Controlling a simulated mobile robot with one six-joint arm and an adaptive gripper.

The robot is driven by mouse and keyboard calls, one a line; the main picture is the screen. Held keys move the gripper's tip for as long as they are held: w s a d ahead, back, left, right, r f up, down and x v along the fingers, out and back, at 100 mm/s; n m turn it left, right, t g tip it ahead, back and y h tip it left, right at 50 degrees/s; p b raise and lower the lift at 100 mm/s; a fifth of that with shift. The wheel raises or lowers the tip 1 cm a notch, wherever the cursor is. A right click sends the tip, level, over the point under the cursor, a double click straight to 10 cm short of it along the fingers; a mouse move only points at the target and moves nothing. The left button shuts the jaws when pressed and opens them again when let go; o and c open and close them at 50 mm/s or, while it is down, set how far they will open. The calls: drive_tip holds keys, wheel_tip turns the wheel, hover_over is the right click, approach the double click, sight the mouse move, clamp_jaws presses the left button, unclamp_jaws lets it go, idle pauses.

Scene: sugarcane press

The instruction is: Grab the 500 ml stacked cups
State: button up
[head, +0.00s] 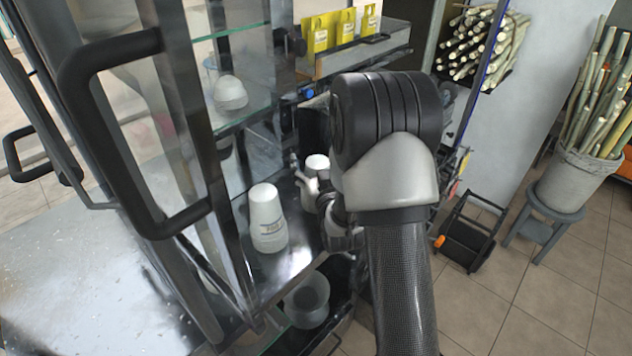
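A white stack of upside-down cups (267,218) with a small blue mark stands on the metal shelf of the cabinet, left of my arm. A second white stack (317,164) stands further back on the same shelf, close to my gripper (312,187); its lower part is partly covered. I cannot read the sizes, so I cannot tell which stack is the 500 ml one. My gripper is at the second stack, mostly hidden behind my own arm. I cannot tell whether its fingers touch the cups or are open or shut.
Glass doors with black handles (140,120) stand at the left. A white container (230,94) sits on the upper glass shelf. Yellow boxes (335,32) stand on top at the back. A grey bowl (307,298) lies below. A small cart (470,235) stands at the right.

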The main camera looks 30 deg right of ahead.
drive_tip(key=shift+s, duration=0.1)
drive_tip(key=shift+c, duration=0.5)
drive_tip(key=c, duration=1.1)
